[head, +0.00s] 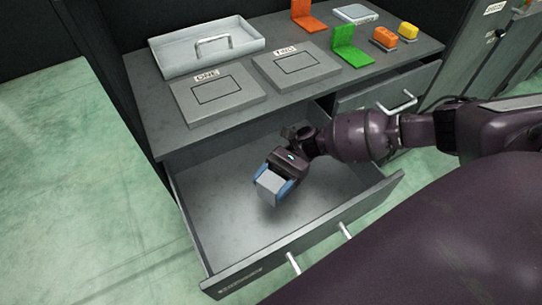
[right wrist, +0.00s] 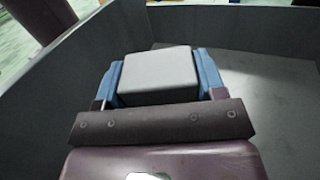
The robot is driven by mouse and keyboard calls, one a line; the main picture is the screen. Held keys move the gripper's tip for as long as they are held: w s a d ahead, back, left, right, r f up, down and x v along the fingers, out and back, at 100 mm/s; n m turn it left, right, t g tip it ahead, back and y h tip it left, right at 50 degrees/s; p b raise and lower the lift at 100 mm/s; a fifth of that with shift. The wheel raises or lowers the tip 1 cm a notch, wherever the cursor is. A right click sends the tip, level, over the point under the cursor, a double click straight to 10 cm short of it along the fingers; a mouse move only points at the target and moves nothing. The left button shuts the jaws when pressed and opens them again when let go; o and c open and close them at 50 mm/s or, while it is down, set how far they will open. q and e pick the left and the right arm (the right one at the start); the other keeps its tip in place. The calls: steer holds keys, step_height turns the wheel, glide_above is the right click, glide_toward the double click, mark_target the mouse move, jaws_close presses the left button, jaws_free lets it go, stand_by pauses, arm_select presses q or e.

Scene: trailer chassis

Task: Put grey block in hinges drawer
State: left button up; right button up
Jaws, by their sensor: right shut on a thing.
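My right gripper (head: 272,187) is shut on the grey block (head: 269,182), with a blue finger on each side of it. In the right wrist view the grey block (right wrist: 158,72) sits between the blue fingers of the right gripper (right wrist: 160,80). The block is inside the outline of the open drawer (head: 330,222), above its floor; a dark shadow lies just below it. The drawer front has a label at its left end that is too small to read, and its inside looks empty. My left gripper is not in view.
On the cabinet top (head: 160,127) stand a white tray (head: 170,60), two grey labelled plates (head: 217,93) (head: 297,66), orange (head: 308,20) and green (head: 349,50) brackets, and small orange (head: 384,38) and yellow (head: 408,31) blocks. A second drawer (head: 385,92) is slightly open at right.

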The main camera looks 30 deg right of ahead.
steer(key=shift+f, duration=0.45)
steer(key=shift+f, duration=0.15)
steer(key=o, duration=1)
steer(key=shift+r, duration=0.6)
steer(key=shift+w+d+r, duration=0.15)
steer(key=shift+r, duration=0.05)
steer(key=v, duration=0.7)
steer(key=shift+f+b, duration=0.15)
steer(key=shift+b, duration=0.2)
